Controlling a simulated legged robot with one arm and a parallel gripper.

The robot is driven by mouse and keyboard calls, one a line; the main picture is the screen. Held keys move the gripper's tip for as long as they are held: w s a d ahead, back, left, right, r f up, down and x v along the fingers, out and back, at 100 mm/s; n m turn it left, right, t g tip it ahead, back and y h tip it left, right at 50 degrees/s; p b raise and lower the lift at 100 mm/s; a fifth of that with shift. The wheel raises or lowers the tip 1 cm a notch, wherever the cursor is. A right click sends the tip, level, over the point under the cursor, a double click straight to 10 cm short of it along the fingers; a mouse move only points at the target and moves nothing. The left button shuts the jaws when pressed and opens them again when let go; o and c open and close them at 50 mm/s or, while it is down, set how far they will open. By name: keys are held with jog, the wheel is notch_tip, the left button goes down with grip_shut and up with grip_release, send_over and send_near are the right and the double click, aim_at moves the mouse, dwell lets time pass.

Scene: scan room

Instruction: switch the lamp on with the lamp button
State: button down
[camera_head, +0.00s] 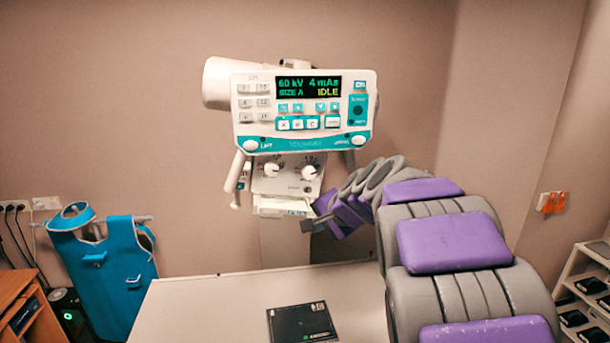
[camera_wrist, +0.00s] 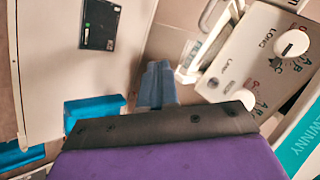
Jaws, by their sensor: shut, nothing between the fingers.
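The x-ray head's control panel (camera_head: 303,108) shows "60 kV 4 mAs" and "IDLE" on its screen. Below it is a smaller panel with two white knobs (camera_head: 290,181). In the wrist view this small panel (camera_wrist: 250,65) is at the upper right, with small lettering that looks like "LAMP" beside a small dark round spot (camera_wrist: 213,82), possibly the button. My gripper (camera_head: 306,226) is shut and empty, below and in front of the small panel. Its fingers (camera_wrist: 157,84) show in the wrist view left of the panel, apart from it. I see no lit light field on the table.
A white table (camera_head: 215,305) lies below the head, with a black flat cassette (camera_head: 301,322) on it. A blue apron (camera_head: 104,265) hangs at the left. A wooden desk (camera_head: 25,300) is at lower left. A shelf (camera_head: 567,285) with dark boxes is at right.

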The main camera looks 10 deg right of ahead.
jog(key=shift+w+d+r+p, duration=0.25)
jog(key=shift+w+r+p, duration=0.05)
jog(key=shift+w+r, duration=0.7)
jog(key=shift+w, duration=0.1)
jog(key=p, duration=0.5)
send_near(311, 194)
jog(key=shift+w+a+f, duration=0.4)
jog(key=shift+a+f, duration=0.2)
jog(key=shift+f, duration=0.2)
jog(key=shift+w+a+f, duration=0.4)
jog(key=shift+a+f, duration=0.2)
jog(key=shift+f, duration=0.25)
jog(key=shift+w+a+f, duration=0.4)
jog(key=shift+a+f, duration=0.25)
jog(key=shift+f, duration=0.15)
jog(key=shift+w+r, duration=0.1)
jog(key=shift+w+p, duration=0.15)
jog(key=shift+p, duration=0.25)
jog(key=shift+w, duration=0.1)
